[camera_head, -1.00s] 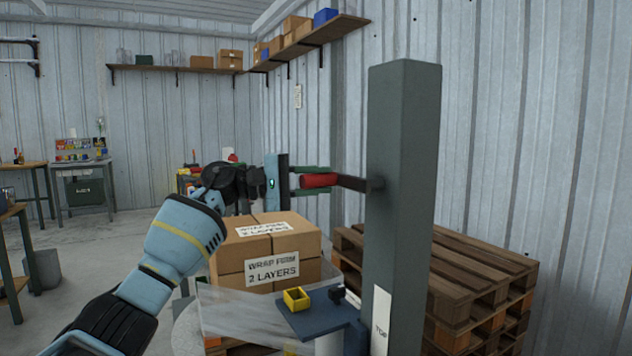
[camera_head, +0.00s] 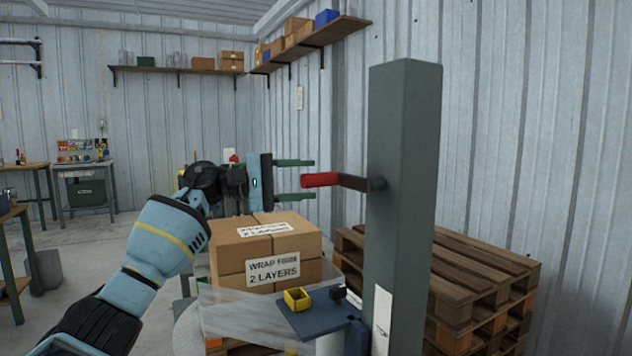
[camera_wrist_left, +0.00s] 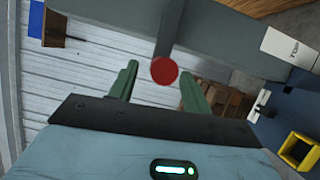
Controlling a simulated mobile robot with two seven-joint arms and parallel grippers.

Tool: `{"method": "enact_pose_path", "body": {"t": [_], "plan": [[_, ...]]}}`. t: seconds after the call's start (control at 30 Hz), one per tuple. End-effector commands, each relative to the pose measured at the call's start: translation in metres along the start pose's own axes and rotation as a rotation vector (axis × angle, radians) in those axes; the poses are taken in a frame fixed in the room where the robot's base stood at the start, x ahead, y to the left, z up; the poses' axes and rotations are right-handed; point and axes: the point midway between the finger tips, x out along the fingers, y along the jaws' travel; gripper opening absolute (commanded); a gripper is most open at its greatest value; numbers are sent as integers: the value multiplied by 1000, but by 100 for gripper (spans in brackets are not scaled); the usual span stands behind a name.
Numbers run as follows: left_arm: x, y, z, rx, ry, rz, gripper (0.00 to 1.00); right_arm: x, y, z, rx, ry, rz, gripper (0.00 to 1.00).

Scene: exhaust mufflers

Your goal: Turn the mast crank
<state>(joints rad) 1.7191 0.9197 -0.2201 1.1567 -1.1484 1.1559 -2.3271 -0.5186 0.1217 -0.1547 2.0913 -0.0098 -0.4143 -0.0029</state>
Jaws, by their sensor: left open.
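The mast crank has a red grip (camera_head: 320,179) on a dark arm (camera_head: 357,183) that joins the grey-green mast (camera_head: 403,200). The grip points left, toward my left gripper. My left gripper (camera_head: 309,179) is open, with one green finger above the grip's level and one below it. In the left wrist view the red grip (camera_wrist_left: 164,70) shows end-on between the two fingertips (camera_wrist_left: 160,78), apart from both. The fingertips reach about as far as the grip's free end in the head view. My right gripper is not in view.
Boxes labelled "WRAP FIRM 2 LAYERS" (camera_head: 270,246) stand below my left gripper. A blue shelf with a yellow tray (camera_head: 297,299) sits low beside the mast. Wooden pallets (camera_head: 470,275) are stacked behind the mast. The space left of the crank is open.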

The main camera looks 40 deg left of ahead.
Motion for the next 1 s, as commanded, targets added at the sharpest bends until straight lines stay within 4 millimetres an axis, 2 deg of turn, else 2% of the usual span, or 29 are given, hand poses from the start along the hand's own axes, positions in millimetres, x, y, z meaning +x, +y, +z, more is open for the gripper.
{"method": "enact_pose_path", "body": {"t": [0.1,0.3,1.0], "plan": [[-20,-1,0,0,2,-2,49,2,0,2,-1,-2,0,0],[-39,0,0,0,0,0,49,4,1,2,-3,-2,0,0],[-42,0,0,0,-1,1,49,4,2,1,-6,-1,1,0]]}}
